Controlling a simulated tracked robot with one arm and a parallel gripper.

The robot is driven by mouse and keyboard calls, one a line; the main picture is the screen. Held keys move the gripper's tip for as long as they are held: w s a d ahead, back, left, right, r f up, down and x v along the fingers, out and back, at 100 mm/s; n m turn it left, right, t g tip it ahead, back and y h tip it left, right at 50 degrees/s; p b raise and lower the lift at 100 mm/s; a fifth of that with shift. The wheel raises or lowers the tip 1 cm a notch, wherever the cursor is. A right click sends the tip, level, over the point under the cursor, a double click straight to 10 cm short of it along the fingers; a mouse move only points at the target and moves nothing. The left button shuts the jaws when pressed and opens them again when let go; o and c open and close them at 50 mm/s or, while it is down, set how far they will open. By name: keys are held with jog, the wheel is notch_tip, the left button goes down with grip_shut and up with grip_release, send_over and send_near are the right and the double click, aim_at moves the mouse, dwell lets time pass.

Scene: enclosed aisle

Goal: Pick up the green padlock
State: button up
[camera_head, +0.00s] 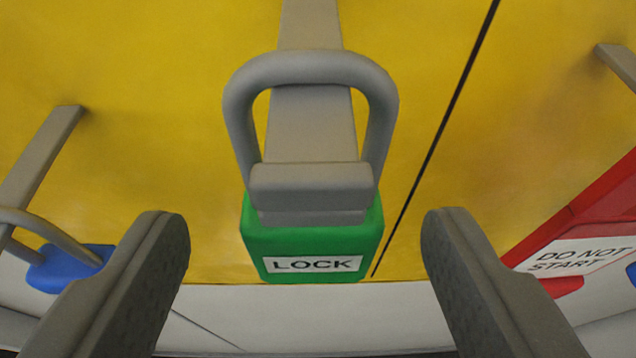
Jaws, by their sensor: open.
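The green padlock (312,242) hangs in the middle of the picture, with a white label reading LOCK on its body. Its thick grey shackle (311,68) loops around a grey hook (312,125) that comes out from the yellow panel. My gripper (304,232) is open, with one dark finger on each side of the padlock's body. There is a visible gap between each finger and the padlock, and nothing is held. How far the fingertips are from the padlock in depth is hard to tell.
A blue padlock (70,268) hangs on another grey hook (38,160) at the left, partly behind my left finger. At the right are a red DO NOT START tag (590,225) and another hook (619,64). The yellow panel (170,60) has a dark seam.

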aim_at(313, 243)
jog(key=shift+x, duration=1.75)
jog(key=shift+d, duration=0.1)
jog(key=c, duration=1.1)
jog(key=shift+r, duration=0.1)
